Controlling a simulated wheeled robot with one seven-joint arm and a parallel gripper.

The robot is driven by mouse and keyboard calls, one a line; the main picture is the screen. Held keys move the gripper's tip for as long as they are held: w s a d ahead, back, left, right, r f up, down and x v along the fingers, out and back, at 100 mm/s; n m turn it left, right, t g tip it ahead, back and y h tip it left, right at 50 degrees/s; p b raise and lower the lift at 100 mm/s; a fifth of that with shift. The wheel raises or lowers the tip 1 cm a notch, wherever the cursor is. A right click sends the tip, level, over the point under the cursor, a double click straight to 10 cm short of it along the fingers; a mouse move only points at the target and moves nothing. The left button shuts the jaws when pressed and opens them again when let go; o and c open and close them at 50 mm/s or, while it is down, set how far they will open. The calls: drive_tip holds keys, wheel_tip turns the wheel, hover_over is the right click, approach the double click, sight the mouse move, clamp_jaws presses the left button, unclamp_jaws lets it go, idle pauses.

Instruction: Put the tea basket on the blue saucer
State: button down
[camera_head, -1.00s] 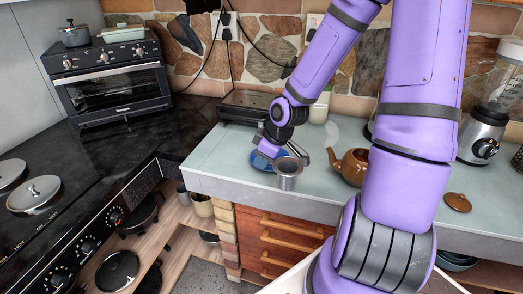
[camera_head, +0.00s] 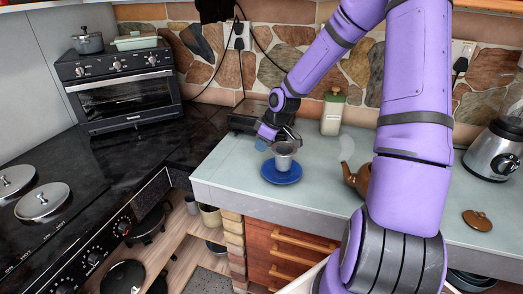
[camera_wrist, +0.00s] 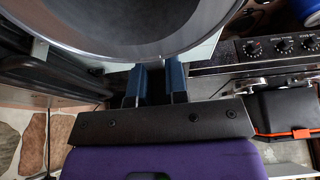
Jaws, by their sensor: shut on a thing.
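The tea basket (camera_head: 284,156) is a small grey metal cup. In the head view it appears over the blue saucer (camera_head: 282,177), which lies on the pale counter. I cannot tell whether the basket touches the saucer. My gripper (camera_head: 281,139) is shut on the basket at its rim, from behind. In the wrist view the basket (camera_wrist: 130,25) fills the top as a large round grey opening, with my blue-tipped fingers (camera_wrist: 157,82) at its edge. The saucer is hidden there.
A brown teapot (camera_head: 358,179) stands right of the saucer, partly behind my arm, and its brown lid (camera_head: 477,220) lies farther right. A jar (camera_head: 332,114) with a green lid and a dark appliance (camera_head: 243,118) stand behind. The counter's front edge is close to the saucer.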

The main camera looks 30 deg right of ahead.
drive_tip(key=shift+w+d+f, duration=0.1)
drive_tip(key=shift+w+d, duration=0.1)
drive_tip(key=shift+w, duration=0.25)
drive_tip(key=shift+w+d+f, duration=0.1)
drive_tip(key=shift+w+d, duration=0.05)
drive_tip(key=shift+w, duration=0.25)
drive_tip(key=shift+f, duration=1.65)
drive_tip(key=shift+f, duration=0.1)
drive_tip(key=c, duration=1.1)
unclamp_jaws()
